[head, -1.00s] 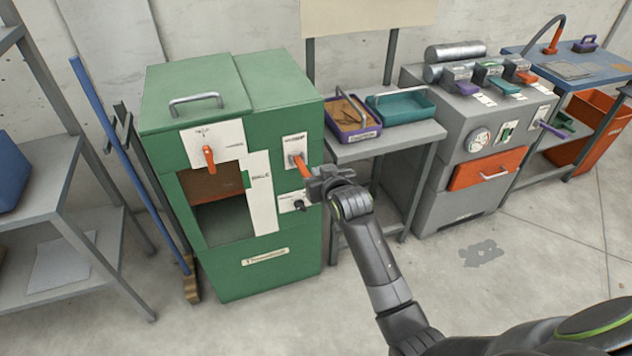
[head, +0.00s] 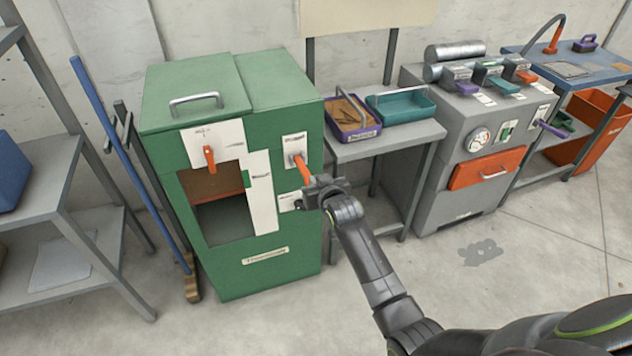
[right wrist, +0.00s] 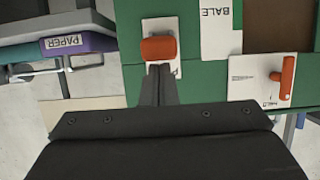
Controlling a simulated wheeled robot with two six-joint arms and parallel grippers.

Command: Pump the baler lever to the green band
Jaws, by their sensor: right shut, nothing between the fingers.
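The green baler (head: 230,275) stands at left centre in the head view. Its orange lever (head: 303,168) sticks out and down from a white plate on the front right. In the right wrist view, the lever's rounded orange end (right wrist: 158,48) is just beyond my fingertips. My right gripper (head: 312,190) is shut and empty, right at the lever's lower end; I cannot tell whether they touch. The white BALE strip (head: 262,205) has a small green mark (head: 246,179) at its left edge. My left gripper is not in view.
A second orange handle (head: 209,156) sits on the baler's upper front plate, above an open chamber. To the right are a small table with a purple tray (head: 352,132) and a teal tray (head: 402,108), then a grey machine (head: 430,190). A blue-handled broom (head: 130,165) leans at left.

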